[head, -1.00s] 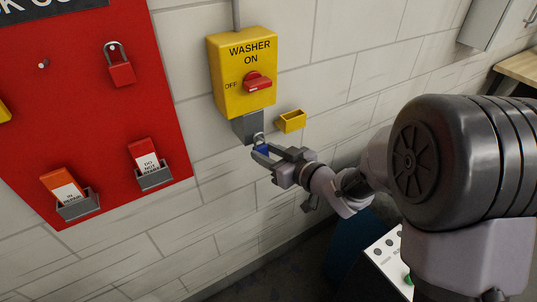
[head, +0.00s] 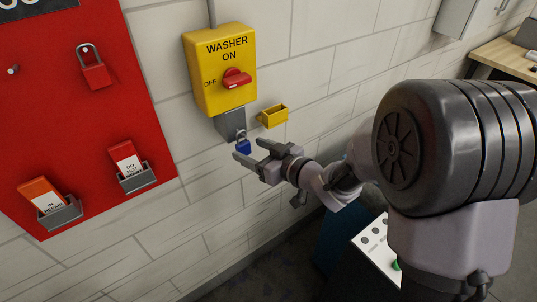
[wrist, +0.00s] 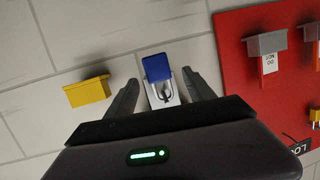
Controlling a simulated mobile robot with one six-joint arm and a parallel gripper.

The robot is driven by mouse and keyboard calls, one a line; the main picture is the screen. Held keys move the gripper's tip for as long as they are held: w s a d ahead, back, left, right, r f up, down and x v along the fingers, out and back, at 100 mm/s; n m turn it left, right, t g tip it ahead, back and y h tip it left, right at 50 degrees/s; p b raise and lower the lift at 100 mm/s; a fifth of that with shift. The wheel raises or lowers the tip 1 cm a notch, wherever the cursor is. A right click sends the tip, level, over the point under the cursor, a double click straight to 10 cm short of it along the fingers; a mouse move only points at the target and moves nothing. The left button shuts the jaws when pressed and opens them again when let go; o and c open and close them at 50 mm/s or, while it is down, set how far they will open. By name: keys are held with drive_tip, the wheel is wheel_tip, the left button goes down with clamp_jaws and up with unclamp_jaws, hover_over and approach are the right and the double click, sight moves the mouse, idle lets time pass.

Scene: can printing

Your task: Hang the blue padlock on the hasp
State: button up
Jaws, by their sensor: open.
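The blue padlock (head: 243,146) hangs by its shackle at the lower end of the grey hasp (head: 230,121) under the yellow washer switch box (head: 222,72). In the wrist view the blue padlock body (wrist: 156,68) shows ahead of the jaws, with its shackle and the hasp (wrist: 165,95) between the two fingers. My gripper (head: 250,150) is open just in front of and to the right of the padlock, with a gap around it. The exact fit of the shackle in the hasp's hole is too small to tell.
A small yellow holder (head: 273,117) is on the wall right of the hasp; it also shows in the wrist view (wrist: 88,91). A red board (head: 90,130) at left carries a red padlock (head: 96,72) and tags in grey holders. The wall below is clear.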

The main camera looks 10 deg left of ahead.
drive_tip(key=p+v, duration=0.4)
drive_tip(key=v, duration=1.3)
drive_tip(key=w+d+r+m+t+h+b, duration=0.2)
drive_tip(key=d+m+h, duration=0.2)
drive_tip(key=d+h, duration=0.3)
drive_tip(key=w+d+r+m+t+h+b, duration=0.2)
drive_tip(key=w+d+m+h, duration=0.15)
drive_tip(key=d, duration=0.45)
drive_tip(key=s+d+f+m+g+h+b, duration=0.1)
drive_tip(key=s+d+m+g+h, duration=0.25)
drive_tip(key=s+m, duration=0.6)
drive_tip(key=s+a+f+n+g+y, duration=0.1)
drive_tip(key=s+a, duration=0.4)
drive_tip(key=s, duration=0.7)
drive_tip(key=shift+s+a+g+y+b, duration=0.2)
drive_tip(key=shift+a+g+y+b, duration=0.15)
drive_tip(key=shift+g+y, duration=0.6)
